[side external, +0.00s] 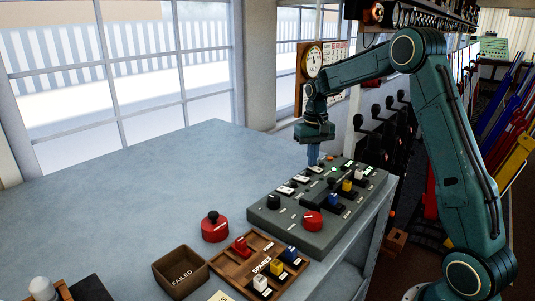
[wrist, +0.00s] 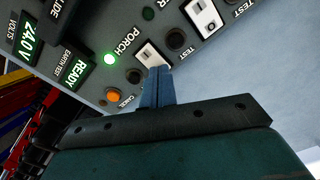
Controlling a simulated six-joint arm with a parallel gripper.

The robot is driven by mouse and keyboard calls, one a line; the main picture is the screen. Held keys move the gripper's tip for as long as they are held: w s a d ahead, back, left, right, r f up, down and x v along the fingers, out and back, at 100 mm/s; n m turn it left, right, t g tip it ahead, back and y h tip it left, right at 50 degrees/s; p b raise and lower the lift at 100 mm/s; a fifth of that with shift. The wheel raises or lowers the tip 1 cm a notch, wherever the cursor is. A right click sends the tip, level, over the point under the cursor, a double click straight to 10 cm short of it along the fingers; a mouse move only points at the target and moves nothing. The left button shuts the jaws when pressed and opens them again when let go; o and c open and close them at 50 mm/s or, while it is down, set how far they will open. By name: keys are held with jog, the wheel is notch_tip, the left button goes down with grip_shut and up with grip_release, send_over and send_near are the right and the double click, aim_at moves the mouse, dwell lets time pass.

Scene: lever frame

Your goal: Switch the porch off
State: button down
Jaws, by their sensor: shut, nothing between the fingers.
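The porch switch (wrist: 150,54) is a white rocker beside the PORCH label in the wrist view. A green lamp (wrist: 109,59) glows close to that label. My gripper (wrist: 156,69) is shut and empty, with blue fingertips overlapping the switch's near edge. I cannot tell whether they touch it. In the side view my gripper (side external: 313,163) points straight down over the far part of the grey control panel (side external: 262,218). The fingers hide part of the panel there, and the porch switch cannot be singled out in that view.
Close by are a black button (wrist: 134,76), an orange cancel button (wrist: 114,97), a black test button (wrist: 176,40) and another white rocker (wrist: 205,17). The bench's left is mostly clear.

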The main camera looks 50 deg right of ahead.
jog(key=shift+f, duration=0.25)
jog(key=shift+r, duration=0.1)
dwell(0.3)
jog(key=shift+r, duration=3.4)
